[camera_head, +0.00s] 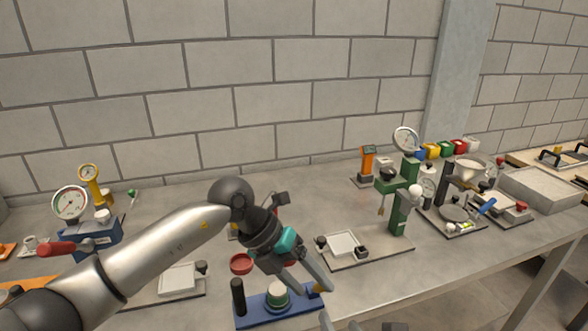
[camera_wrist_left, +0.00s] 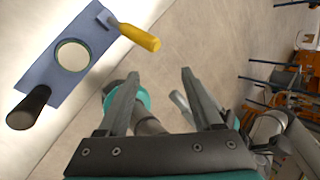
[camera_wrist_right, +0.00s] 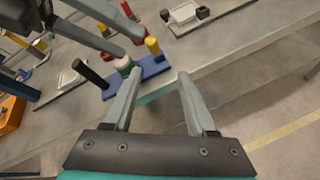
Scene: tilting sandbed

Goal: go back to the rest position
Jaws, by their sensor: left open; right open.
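My left gripper (camera_head: 314,288) reaches over the front of the bench in the head view, above a blue board (camera_head: 278,307) with a round white-and-green piece (camera_head: 277,292) and a black post (camera_head: 238,297). In the left wrist view its jaws (camera_wrist_left: 160,74) are apart with nothing between them; the blue board with its black and yellow handles lies at upper left. My right gripper (camera_wrist_right: 160,73) is open and empty in the right wrist view, with the blue board beyond its fingertips. Only its tips seem to show at the bottom edge of the head view.
Several stations crowd the bench: a gauge on a blue block (camera_head: 92,240) at left, a green stand (camera_head: 400,212) and a grey tray (camera_head: 540,191) at right. My left fingers (camera_wrist_right: 98,35) pass close to the right gripper. Bare bench (camera_head: 455,262) lies at front right.

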